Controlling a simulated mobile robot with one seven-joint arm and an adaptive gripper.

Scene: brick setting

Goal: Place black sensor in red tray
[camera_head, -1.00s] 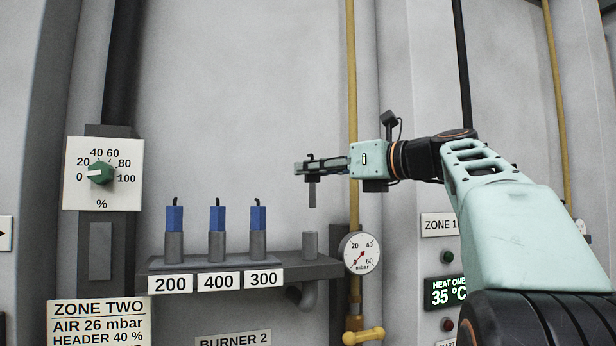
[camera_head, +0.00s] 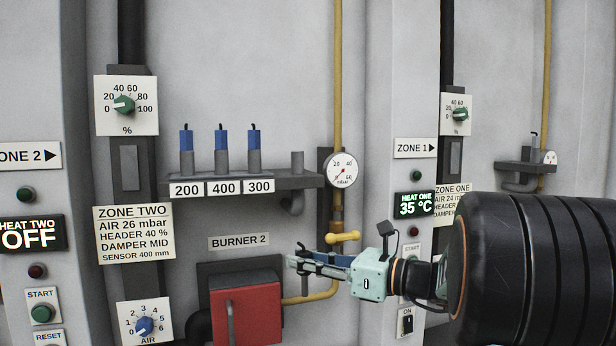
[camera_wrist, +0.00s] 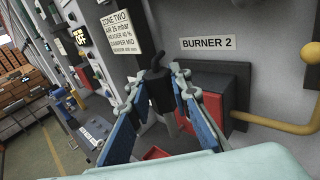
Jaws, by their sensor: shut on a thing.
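The black sensor (camera_wrist: 158,90) is a dark cylinder with a thin lead on top and a grey lower part. It stands between the fingertips of my gripper (camera_wrist: 155,85) in the wrist view. In the head view my gripper (camera_head: 294,260) is shut on it in front of the burner, and the sensor is small and hard to make out. A red shape (camera_wrist: 155,153), perhaps the red tray, shows low between the fingers in the wrist view, mostly hidden. The tray is not clearly visible in the head view.
A shelf (camera_head: 312,182) holds three blue sensors (camera_head: 221,141) labelled 200, 400 and 300, with an empty stub (camera_head: 297,161) beside them. The red burner box (camera_head: 248,316) and yellow pipe (camera_head: 318,292) are close to my gripper. A gauge (camera_head: 342,170) hangs above.

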